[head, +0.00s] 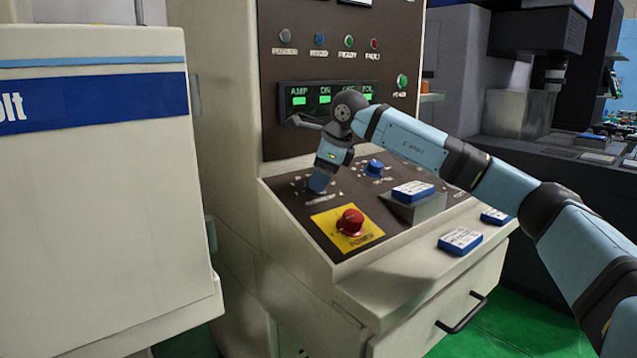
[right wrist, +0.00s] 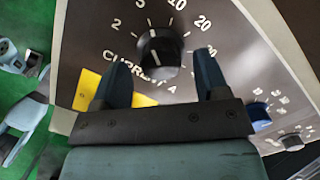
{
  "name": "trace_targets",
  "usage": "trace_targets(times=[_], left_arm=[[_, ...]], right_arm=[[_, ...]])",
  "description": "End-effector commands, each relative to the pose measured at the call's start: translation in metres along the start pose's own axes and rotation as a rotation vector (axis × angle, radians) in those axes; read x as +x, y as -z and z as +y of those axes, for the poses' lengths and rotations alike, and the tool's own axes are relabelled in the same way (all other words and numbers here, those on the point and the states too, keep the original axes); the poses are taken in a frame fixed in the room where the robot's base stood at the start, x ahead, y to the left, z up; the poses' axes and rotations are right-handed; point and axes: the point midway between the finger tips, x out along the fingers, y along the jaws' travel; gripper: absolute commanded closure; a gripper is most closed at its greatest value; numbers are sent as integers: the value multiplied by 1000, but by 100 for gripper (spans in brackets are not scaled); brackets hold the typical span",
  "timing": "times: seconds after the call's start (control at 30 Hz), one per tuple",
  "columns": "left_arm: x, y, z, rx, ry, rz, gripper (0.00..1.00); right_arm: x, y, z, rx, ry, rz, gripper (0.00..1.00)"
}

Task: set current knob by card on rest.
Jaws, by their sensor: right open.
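The current knob (right wrist: 160,52) is black and round, on a dark panel with a numbered scale and the lettering "CURRENT A", in the right wrist view. A pale mark shows near its upper edge. My right gripper (right wrist: 164,75) is open, with one finger at each side just short of the knob; I cannot tell whether they touch it. In the head view my right gripper (head: 320,184) is at the panel's left and hides the knob. A blue-edged white card (head: 413,190) lies on the grey sloped rest (head: 418,209); its print is unreadable. My left gripper is out of view.
A red mushroom button (head: 350,222) on a yellow plate (head: 325,221) sits below the gripper. A blue knob (head: 374,168) is to the right. Two more cards (head: 460,240) (head: 495,216) lie on the front ledge. A lit display (head: 318,97) is above.

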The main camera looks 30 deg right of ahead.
Motion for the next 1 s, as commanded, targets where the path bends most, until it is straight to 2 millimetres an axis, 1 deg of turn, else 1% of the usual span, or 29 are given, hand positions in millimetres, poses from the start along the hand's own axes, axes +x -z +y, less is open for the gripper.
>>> trace_targets(times=[0.03,0.17,0.47,0.5,0.57,0.6,0.67,0.7,1.0], left_arm=[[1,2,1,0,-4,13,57],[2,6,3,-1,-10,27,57],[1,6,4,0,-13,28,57],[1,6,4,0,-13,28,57],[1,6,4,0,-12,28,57],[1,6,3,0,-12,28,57],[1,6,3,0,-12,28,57],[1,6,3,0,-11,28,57],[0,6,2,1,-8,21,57]], right_arm=[[6,0,0,0,-1,1,32],[13,0,0,1,0,-1,32],[15,0,0,1,0,0,32],[15,0,0,1,0,0,42],[15,0,0,1,0,0,55],[15,0,0,1,0,0,64],[15,0,0,1,0,0,78],[15,0,0,1,0,0,82],[15,0,0,32,3,0,82]])
